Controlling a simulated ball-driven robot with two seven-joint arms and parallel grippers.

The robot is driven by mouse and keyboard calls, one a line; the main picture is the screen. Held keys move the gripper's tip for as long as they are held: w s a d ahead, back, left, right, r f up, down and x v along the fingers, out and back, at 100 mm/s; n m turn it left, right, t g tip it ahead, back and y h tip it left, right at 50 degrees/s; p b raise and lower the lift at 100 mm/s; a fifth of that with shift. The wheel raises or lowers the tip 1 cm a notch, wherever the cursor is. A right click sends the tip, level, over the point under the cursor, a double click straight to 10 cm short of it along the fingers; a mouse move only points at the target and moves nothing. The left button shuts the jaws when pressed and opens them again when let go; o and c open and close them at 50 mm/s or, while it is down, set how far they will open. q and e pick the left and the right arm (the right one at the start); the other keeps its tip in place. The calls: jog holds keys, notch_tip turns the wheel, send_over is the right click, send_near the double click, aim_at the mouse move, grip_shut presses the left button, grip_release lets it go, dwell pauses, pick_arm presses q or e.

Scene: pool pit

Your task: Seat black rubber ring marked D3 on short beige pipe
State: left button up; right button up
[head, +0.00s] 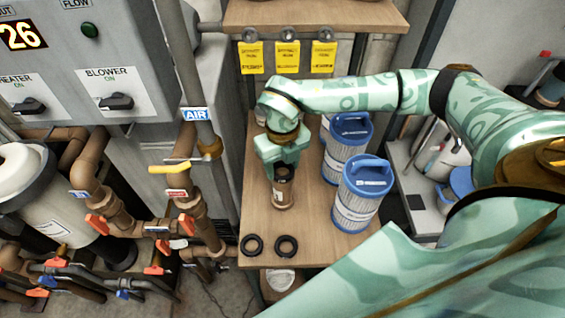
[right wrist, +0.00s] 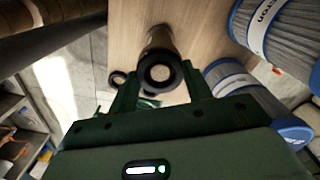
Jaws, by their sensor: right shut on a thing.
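My right gripper (head: 283,172) points down over the wooden bench and is shut on a black ring (right wrist: 146,78). In the right wrist view the ring lies between the two fingers, at the near end of the upright short beige pipe (head: 284,204). A pale round centre shows through the ring. I cannot tell whether the ring is around the pipe end or just above it. No D3 mark is legible. My left gripper is not in view.
Two loose black rings (head: 251,245) (head: 286,246) lie near the bench's front edge. Two blue-capped filter cartridges (head: 356,206) (head: 343,150) stand close to the right of the pipe. Valves and pipes (head: 190,205) crowd the left. Bare wood (head: 258,215) lies left of the pipe.

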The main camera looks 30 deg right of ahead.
jog(key=o, duration=1.4)
jog(key=shift+r, duration=0.15)
notch_tip(320, 180, up, 8)
jog(key=p, duration=0.6)
jog(key=shift+p, duration=0.35)
jog(key=shift+s+f, duration=0.1)
jog(key=shift+f, duration=0.1)
